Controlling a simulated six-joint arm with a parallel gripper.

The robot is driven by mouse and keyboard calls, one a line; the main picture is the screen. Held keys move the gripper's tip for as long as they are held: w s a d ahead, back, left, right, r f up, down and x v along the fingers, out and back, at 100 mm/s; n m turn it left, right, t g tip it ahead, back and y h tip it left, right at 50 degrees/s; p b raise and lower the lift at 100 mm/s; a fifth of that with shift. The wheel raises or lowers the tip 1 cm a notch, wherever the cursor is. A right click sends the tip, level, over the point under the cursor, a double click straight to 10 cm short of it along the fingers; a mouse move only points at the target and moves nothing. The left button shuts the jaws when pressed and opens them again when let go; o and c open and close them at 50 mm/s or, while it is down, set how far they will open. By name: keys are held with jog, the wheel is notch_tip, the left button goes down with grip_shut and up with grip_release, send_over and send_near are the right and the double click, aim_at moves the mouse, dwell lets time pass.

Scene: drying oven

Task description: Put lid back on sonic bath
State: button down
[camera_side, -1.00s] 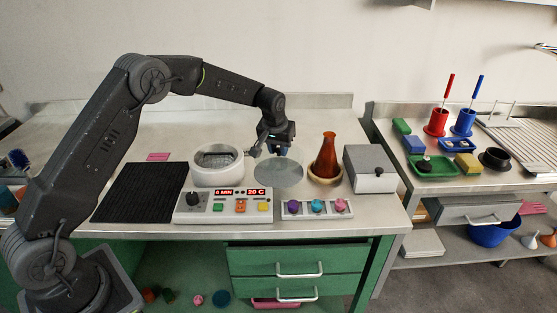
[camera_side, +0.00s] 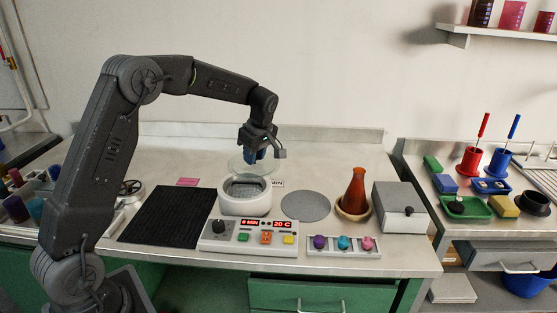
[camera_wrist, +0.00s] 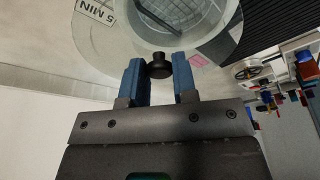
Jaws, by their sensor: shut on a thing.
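My gripper (camera_side: 257,154) is shut on the black knob (camera_wrist: 159,67) of the clear round lid (camera_side: 237,165). The knob sits between the blue fingers (camera_wrist: 158,80) in the wrist view. The lid is held in the air, above and slightly behind the sonic bath as the side view shows it. The sonic bath (camera_side: 245,205) is a white round tub with an open top and a grey mesh inside.
A control box (camera_side: 248,238) stands in front of the bath, a black ribbed mat (camera_side: 165,217) to its left. A grey disc (camera_side: 305,206) lies bare to its right. Then come an amber flask (camera_side: 355,192) and a grey box (camera_side: 399,206). A "5 MIN" card (camera_side: 277,183) lies behind.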

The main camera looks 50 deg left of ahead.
aim_at(246, 165)
jog(key=shift+s+a+r+n+g, duration=0.15)
jog(key=shift+s+a+n, duration=0.25)
jog(key=shift+s+n, duration=0.2)
jog(key=shift+s+a+r+n+g, duration=0.15)
jog(key=shift+s+a+n, duration=0.25)
jog(key=shift+n, duration=0.2)
jog(key=shift+s+a+n, duration=0.1)
jog(key=shift+s+n, duration=0.2)
jog(key=shift+n, duration=0.1)
jog(key=shift+f, duration=3.15)
jog(key=shift+f, duration=0.15)
jog(key=shift+c, duration=1.7)
grip_release()
jog(key=shift+r, duration=3.5)
